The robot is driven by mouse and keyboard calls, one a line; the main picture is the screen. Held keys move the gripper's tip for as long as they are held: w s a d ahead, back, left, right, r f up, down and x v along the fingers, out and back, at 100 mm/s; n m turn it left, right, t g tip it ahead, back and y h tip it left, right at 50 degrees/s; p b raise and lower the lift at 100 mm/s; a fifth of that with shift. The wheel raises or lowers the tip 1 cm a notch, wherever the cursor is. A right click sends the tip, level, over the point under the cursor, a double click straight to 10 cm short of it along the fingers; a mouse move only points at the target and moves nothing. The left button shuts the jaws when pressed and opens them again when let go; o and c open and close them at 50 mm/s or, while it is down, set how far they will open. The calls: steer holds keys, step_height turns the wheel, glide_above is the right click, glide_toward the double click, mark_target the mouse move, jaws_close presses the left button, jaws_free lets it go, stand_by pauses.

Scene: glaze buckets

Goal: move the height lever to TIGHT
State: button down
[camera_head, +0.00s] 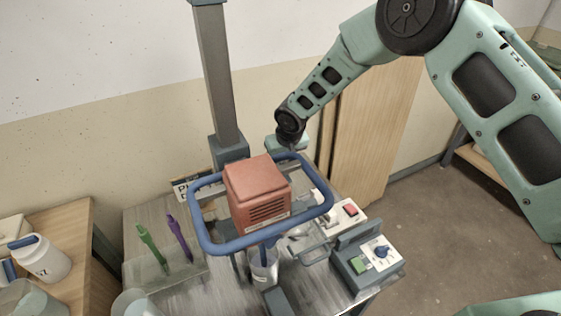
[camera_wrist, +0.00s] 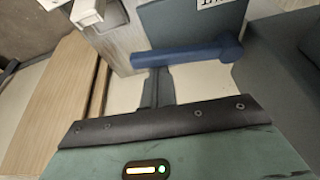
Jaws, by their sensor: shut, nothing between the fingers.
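A blue bar-shaped lever (camera_wrist: 190,55) shows in the wrist view, in front of a blue-grey plate (camera_wrist: 190,22) with a partly cut-off label; I take it for the height lever. My gripper's dark fingers (camera_wrist: 157,78) are shut and empty. Their tips are at the left part of the bar, and I cannot tell whether they touch it. The word TIGHT is not readable in either view. In the head view my wrist is behind the blue guard frame (camera_head: 208,244) around a red-brown motor housing (camera_head: 257,190), and the fingers and lever cannot be made out there.
A grey column (camera_head: 218,75) rises behind the mixer. A control box (camera_head: 375,258) with a knob and green button stands at the front right. Green (camera_head: 150,243) and purple (camera_head: 179,238) tools lie left.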

steer(key=shift+s+d+f+m+b, duration=0.1)
steer(key=shift+s+f+m+b, duration=0.3)
steer(key=shift+b, duration=0.55)
steer(key=shift+s+d+r, duration=0.15)
steer(key=shift+s+r, duration=0.2)
steer(key=shift+s, duration=0.15)
